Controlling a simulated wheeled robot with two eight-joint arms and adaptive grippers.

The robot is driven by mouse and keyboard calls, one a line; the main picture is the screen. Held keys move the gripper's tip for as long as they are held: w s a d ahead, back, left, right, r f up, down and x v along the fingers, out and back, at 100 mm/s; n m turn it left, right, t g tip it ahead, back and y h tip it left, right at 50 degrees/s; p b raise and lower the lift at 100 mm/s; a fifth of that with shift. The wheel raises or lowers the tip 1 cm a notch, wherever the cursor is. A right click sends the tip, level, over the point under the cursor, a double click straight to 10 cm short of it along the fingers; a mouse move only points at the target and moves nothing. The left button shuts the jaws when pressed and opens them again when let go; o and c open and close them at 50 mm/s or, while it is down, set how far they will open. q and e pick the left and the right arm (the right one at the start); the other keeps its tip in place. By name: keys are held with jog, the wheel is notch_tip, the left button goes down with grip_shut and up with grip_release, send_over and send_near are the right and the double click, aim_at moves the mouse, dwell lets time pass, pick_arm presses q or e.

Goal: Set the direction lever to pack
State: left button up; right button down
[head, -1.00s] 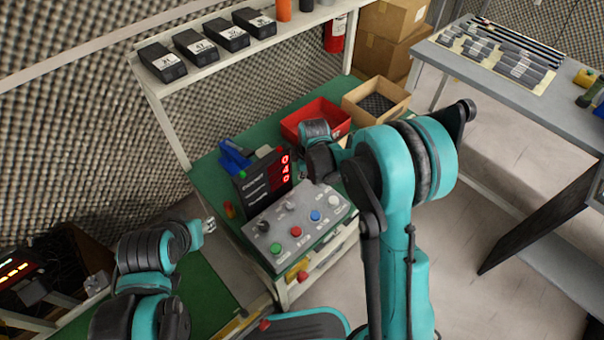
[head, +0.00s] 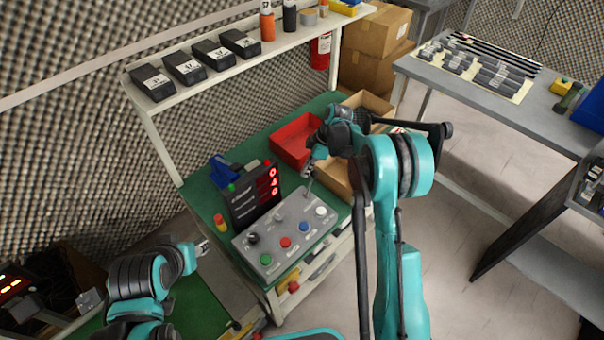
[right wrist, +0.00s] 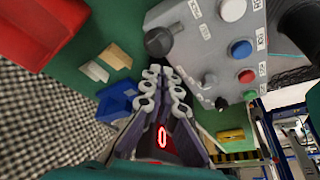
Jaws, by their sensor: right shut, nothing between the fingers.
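The grey control panel (head: 272,241) lies on the green bench. Its back row has a black knob (head: 252,238), a small metal lever or knob (head: 279,215), and a dark grey round knob (right wrist: 158,41) seen in the right wrist view. The labels are too small to tell which one is the direction lever. My right gripper (head: 309,188) is shut and empty at the panel's back right corner, pointing down. In the right wrist view its fingertips (right wrist: 162,72) are just below the dark grey knob; contact cannot be told. My left gripper (head: 203,246) is left of the panel, its opening unclear.
The panel's front row has green (head: 266,259), red (head: 285,242), blue (head: 304,228) and white (head: 321,211) buttons. A display box (head: 256,197) with red digits stands behind it. A red bin (head: 297,142) and cardboard box (head: 338,178) lie beyond. A shelf (head: 213,77) overhangs the back.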

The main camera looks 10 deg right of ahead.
jog(key=shift+s+a+r+p, duration=0.1)
jog(key=shift+r+p, duration=0.4)
jog(key=shift+r, duration=0.45)
jog(key=shift+a, duration=0.1)
jog(key=w+d+r+p, duration=0.2)
jog(key=d+r+p, duration=0.1)
jog(key=r, duration=0.5)
jog(key=shift+w+d+r+p, duration=0.2)
jog(key=shift+w+d+p, duration=0.05)
jog(key=shift+w+p, duration=0.15)
